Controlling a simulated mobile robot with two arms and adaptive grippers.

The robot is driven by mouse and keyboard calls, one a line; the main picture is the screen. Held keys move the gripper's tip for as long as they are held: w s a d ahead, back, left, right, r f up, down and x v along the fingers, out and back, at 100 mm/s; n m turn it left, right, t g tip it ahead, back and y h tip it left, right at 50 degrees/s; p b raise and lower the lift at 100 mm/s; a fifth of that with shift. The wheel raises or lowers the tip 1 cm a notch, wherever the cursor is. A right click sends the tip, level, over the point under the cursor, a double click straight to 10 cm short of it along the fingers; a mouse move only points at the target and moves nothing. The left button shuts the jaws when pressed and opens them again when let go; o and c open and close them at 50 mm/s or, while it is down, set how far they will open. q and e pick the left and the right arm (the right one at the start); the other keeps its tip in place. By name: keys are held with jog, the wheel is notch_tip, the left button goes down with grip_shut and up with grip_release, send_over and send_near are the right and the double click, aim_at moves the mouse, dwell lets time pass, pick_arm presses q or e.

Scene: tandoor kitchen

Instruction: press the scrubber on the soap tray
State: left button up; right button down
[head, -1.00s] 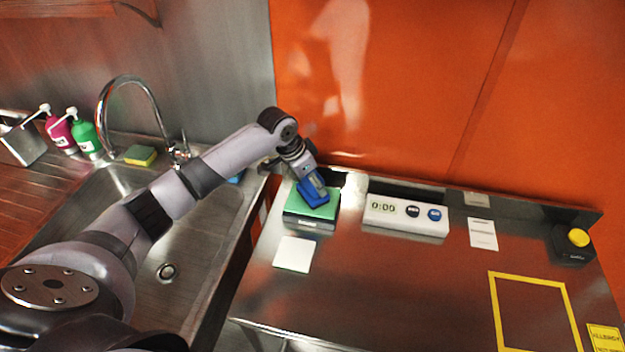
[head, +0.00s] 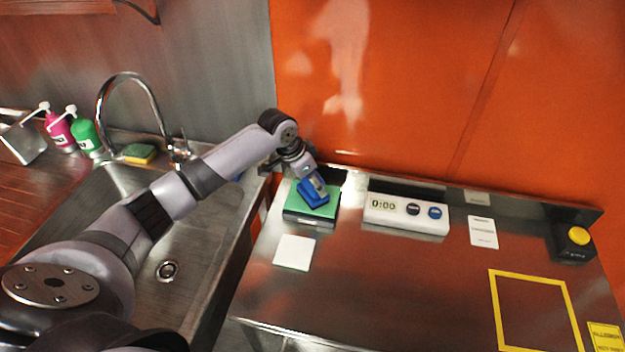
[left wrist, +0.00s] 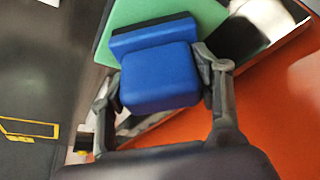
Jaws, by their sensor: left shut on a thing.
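The scrubber is a blue block with a wider base (head: 313,192), and it shows large in the left wrist view (left wrist: 158,76). My left gripper (head: 308,180) is shut on it, with one finger on each side in the left wrist view (left wrist: 160,88). The soap tray (head: 298,207) is a dark tray with a green top, near the left end of the steel counter. The scrubber is over the right part of the green surface (left wrist: 140,12). I cannot tell whether its underside touches the green. My right gripper is not in view.
A white timer (head: 405,212) stands to the right of the tray. A white square (head: 294,252) lies in front of it. A yellow button (head: 579,236) is at the far right. The sink (head: 190,225) is to the left. The counter's middle is clear.

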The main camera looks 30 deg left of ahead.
pick_arm(q)
jog(key=shift+f, duration=0.65)
dwell(0.8)
jog(key=shift+r, duration=0.15)
notch_tip(320, 180, up, 7)
jog(key=p, duration=0.7)
dwell(0.9)
